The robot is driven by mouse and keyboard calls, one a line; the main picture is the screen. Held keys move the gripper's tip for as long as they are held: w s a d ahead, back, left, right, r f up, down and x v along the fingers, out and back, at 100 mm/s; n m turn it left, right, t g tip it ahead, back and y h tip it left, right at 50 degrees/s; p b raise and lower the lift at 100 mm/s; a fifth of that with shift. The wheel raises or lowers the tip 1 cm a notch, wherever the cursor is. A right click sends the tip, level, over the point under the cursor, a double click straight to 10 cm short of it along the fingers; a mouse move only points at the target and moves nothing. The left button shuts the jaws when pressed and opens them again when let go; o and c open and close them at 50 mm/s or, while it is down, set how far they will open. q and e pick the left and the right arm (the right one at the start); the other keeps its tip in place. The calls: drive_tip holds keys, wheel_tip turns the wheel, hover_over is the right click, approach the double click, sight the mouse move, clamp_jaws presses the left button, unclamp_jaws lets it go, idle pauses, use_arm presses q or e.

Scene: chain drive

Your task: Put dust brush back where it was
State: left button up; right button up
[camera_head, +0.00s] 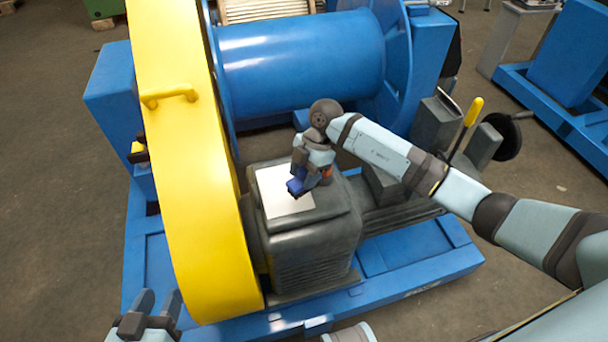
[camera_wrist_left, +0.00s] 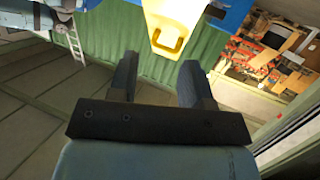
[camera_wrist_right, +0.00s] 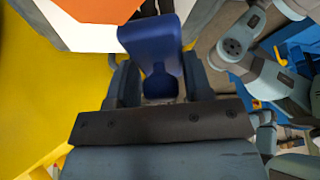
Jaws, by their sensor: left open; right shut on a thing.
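The dust brush, of which I see a blue part (camera_head: 295,187), is held in my right gripper (camera_head: 310,180). In the right wrist view the blue part (camera_wrist_right: 150,42) stands up between the two fingers; I cannot make out bristles. The right gripper is shut on it, over a pale flat plate (camera_head: 275,189) on top of the dark grey motor housing (camera_head: 310,245). I cannot tell whether the brush touches the plate. My left gripper (camera_head: 158,302) is open and empty at the lower left; its spread fingers also show in the left wrist view (camera_wrist_left: 155,85).
A tall yellow guard (camera_head: 185,150) stands left of the housing. A blue drum (camera_head: 300,60) lies behind it. A lever with a yellow grip (camera_head: 473,112) rises at the right. The blue base frame (camera_head: 420,260) runs beneath. Open floor (camera_head: 50,200) lies at the left.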

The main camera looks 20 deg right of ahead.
drive_tip(key=shift+f, duration=0.3)
use_arm(q)
drive_tip(key=shift+s+a+f+g, duration=0.1)
drive_tip(key=shift+s+f+g, duration=0.15)
drive_tip(key=shift+f, duration=0.3)
use_arm(e)
drive_tip(key=shift+f, duration=0.2)
drive_tip(key=o, duration=0.9)
use_arm(q)
drive_tip(key=shift+w+r, duration=0.1)
